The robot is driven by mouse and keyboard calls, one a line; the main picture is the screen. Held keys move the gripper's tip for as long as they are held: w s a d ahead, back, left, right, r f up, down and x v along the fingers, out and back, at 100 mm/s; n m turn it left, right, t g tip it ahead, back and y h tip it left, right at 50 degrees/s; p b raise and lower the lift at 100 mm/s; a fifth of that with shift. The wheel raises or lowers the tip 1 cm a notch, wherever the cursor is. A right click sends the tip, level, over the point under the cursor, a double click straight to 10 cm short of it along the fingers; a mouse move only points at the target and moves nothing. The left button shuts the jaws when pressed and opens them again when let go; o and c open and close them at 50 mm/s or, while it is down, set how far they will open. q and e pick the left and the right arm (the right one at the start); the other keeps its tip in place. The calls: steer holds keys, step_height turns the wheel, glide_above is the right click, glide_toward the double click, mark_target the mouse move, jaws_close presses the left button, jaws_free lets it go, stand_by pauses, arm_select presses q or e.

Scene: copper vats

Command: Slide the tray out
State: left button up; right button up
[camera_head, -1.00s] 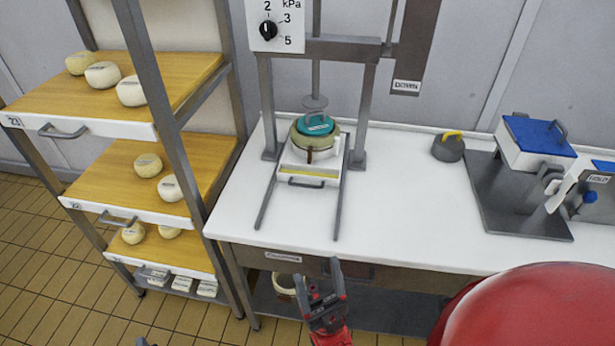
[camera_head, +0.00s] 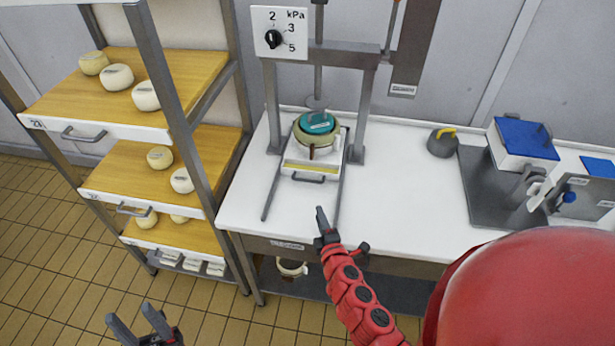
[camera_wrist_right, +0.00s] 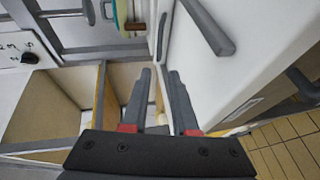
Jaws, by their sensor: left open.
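A small white tray (camera_head: 296,171) with a grey front handle (camera_head: 307,178) sits under the press on the white counter, between two grey rails. A round mould (camera_head: 301,139) with a teal lid (camera_head: 317,122) stands on it below the press plate. My right gripper (camera_head: 340,232) is above the counter's front edge, in front of the tray and apart from its handle. In the right wrist view its fingers (camera_wrist_right: 162,98) are spread with nothing between them. My left gripper (camera_head: 138,320) is open and empty, low over the floor in front of the shelf rack.
A rack at left holds wooden boards (camera_head: 190,68) with handles and round cheeses. The press frame (camera_head: 358,115) stands around the tray. A grey weight (camera_head: 441,146) and a blue-lidded box (camera_head: 523,138) are at right. The counter (camera_head: 400,190) between is clear.

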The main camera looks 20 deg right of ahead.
steer(key=shift+w+d+r, duration=0.1)
steer(key=shift+w+d, duration=0.1)
steer(key=p, duration=0.1)
glide_toward(307, 181)
steer(key=shift+w+d, duration=0.2)
steer(key=shift+w, duration=0.25)
steer(key=shift+w+d, duration=0.2)
steer(key=shift+w, duration=0.3)
steer(key=x, duration=0.3)
steer(key=b+x, duration=0.1)
steer(key=x, duration=0.1)
steer(key=b+x, duration=0.1)
steer(key=x, duration=0.2)
steer(key=shift+w+f, duration=0.2)
steer(key=shift+f, duration=0.2)
jaws_close()
